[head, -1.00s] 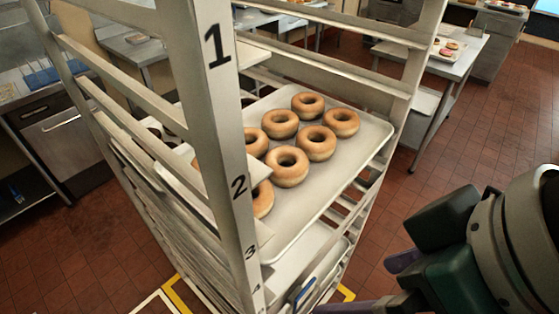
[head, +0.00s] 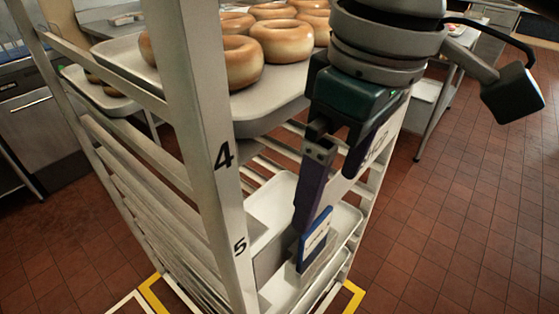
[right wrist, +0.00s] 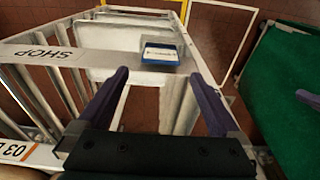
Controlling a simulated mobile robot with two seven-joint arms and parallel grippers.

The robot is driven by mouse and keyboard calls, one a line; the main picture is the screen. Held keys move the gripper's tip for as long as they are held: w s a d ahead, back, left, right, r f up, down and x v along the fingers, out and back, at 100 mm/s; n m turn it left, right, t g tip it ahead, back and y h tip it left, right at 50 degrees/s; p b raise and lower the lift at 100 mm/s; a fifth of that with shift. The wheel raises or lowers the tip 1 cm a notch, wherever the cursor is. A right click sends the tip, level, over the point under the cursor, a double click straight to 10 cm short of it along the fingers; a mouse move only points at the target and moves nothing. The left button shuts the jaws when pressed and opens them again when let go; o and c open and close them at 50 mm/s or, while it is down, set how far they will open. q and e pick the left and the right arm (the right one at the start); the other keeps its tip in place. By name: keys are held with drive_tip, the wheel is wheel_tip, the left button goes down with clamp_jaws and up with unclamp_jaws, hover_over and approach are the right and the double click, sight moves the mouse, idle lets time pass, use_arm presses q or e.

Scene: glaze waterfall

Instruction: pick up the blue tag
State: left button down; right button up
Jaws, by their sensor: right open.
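The blue tag (head: 315,240) is a small card with a blue border and a white label. It stands upright at the edge of a lower tray in the rack, beside the post marked 5. It also shows in the right wrist view (right wrist: 160,53), just beyond the fingertips. My right gripper (head: 327,202) has purple fingers pointing down at the rack, with one fingertip just above the tag in the picture. In the right wrist view its fingers (right wrist: 160,76) are spread apart with nothing between them. My left gripper is not in view.
The metal rack (head: 205,150) has numbered posts and several shelf rails close to my right gripper. A tray (head: 270,115) of doughnuts sits higher up, beside my right wrist. Open tiled floor (head: 460,220) lies to the right.

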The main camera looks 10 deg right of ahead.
sight(317, 222)
drive_tip(key=f, duration=0.7)
drive_tip(key=shift+w+a+f, duration=0.25)
drive_tip(key=shift+w+a, duration=0.1)
drive_tip(key=c, duration=1.2)
